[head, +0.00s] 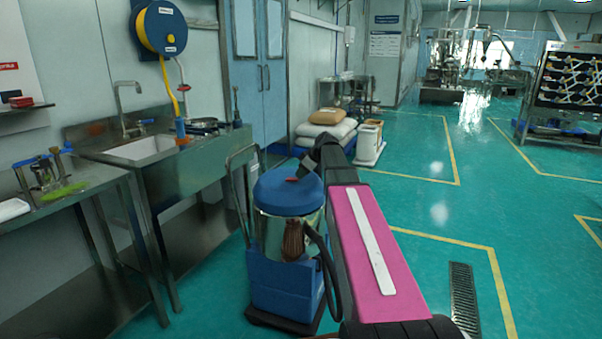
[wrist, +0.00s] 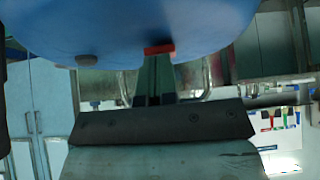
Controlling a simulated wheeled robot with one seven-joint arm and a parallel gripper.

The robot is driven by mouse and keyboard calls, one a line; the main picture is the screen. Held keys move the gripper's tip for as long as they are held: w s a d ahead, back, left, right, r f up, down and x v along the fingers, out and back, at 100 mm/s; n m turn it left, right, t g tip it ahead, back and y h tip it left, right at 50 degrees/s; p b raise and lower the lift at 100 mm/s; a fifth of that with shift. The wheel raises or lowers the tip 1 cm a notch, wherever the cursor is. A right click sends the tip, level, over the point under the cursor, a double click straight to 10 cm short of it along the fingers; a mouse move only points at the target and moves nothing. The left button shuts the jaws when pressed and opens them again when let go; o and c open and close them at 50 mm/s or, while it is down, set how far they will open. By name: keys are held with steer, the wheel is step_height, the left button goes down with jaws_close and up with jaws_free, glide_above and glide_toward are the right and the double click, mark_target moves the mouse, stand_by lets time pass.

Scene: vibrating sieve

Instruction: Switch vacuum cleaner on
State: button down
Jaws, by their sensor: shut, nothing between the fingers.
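The vacuum cleaner (head: 288,270) stands on the floor, with a blue domed lid, a shiny steel drum and a blue base. Its lid fills the top of the wrist view (wrist: 100,25). A small red switch (head: 291,180) shows on the lid; it also shows in the wrist view (wrist: 159,48). My gripper (head: 300,178) reaches down to the lid beside the switch. In the wrist view its fingers (wrist: 157,60) are together and empty, with their tips at the red switch. I cannot tell whether they touch it or whether it is pressed.
A black hose (head: 328,265) hangs at the cleaner's right side.

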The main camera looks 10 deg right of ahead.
steer(key=shift+s+d+f+t+y, duration=0.2)
steer(key=shift+f+t+y, duration=0.1)
steer(key=shift+f+y, duration=0.3)
steer(key=shift+r, duration=0.15)
steer(key=shift+r, duration=0.65)
